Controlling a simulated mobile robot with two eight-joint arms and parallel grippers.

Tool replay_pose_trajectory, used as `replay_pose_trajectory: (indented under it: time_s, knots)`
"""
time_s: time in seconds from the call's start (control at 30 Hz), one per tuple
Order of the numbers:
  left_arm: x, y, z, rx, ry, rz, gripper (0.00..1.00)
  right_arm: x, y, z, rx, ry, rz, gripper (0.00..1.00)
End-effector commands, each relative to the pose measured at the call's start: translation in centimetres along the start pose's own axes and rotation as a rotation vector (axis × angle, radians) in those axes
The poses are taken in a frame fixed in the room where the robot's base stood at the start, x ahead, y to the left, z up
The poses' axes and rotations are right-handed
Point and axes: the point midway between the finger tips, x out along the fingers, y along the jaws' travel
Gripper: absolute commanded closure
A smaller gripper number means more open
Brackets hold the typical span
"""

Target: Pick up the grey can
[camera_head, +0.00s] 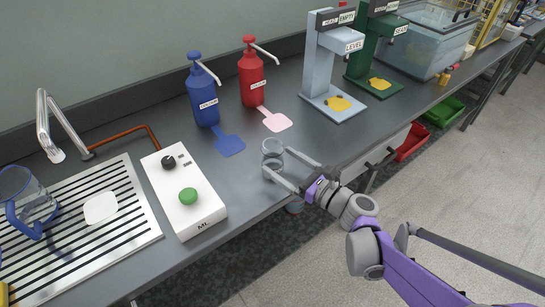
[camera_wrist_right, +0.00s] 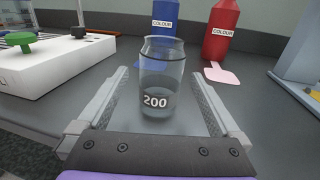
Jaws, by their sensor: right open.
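The grey can (camera_head: 271,150) is a see-through greyish cylinder standing upright on the dark bench near its front edge. In the right wrist view the can (camera_wrist_right: 160,62) shows a narrowed neck and a darker grey lower part marked 200. My right gripper (camera_head: 279,164) is open, low over the bench, with its fingers reaching along both sides of the can. In the right wrist view a gap shows between the can and each finger of the gripper (camera_wrist_right: 158,75). My left gripper is not in view.
A white box (camera_head: 184,198) with a green knob stands left of the can. Blue (camera_head: 202,92) and red (camera_head: 251,78) pump bottles stand behind it. A grey stand (camera_head: 321,62) labelled LEVEL is at the back right. Bare bench surrounds the can.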

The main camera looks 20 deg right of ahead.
Motion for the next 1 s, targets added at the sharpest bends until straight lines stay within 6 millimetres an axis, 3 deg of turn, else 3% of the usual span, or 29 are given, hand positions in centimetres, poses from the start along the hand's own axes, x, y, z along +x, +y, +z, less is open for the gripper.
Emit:
replay_pose_trajectory:
  time_s: [0.2, 0.5, 0.93, 1.0]
  knots:
    - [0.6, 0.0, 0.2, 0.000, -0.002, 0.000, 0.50, 3.0, -0.1, 0.3, 0.001, 0.000, 0.002, 0.00]
    - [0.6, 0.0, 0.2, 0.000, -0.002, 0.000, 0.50, 3.4, -0.2, 0.4, -0.001, 0.000, 0.000, 0.02]
    - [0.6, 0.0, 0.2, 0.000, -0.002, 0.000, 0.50, 3.4, -0.2, 0.3, -0.001, 0.000, 0.000, 0.79]
    - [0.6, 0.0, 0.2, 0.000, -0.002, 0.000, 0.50, 3.4, -0.2, 0.3, -0.001, 0.000, 0.000, 0.80]
